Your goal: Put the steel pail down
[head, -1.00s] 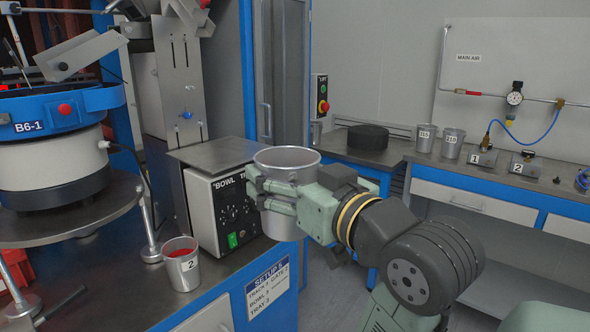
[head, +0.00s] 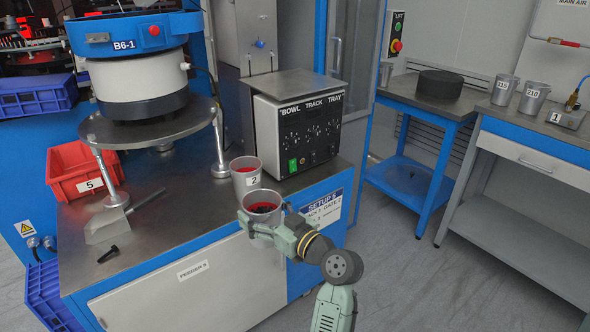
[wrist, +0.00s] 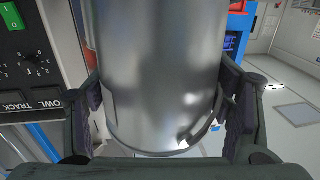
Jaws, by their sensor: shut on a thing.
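The steel pail (head: 262,212) is upright in my gripper (head: 266,226), with dark red contents showing inside its rim. It appears at the front edge of the bench (head: 190,222), just in front of a second steel pail marked 2 (head: 243,182). In the wrist view the held pail (wrist: 155,85) fills the middle, with a finger of my gripper (wrist: 160,105) on each side. Floor shows below its bottom edge there, so it looks held in the air.
The control box (head: 300,130) stands behind the pails. A red bin marked 5 (head: 85,172), a scoop (head: 106,225) and the round feeder table (head: 150,128) are on the left. Bare bench top lies left of the pails. A side bench (head: 425,98) is at the right.

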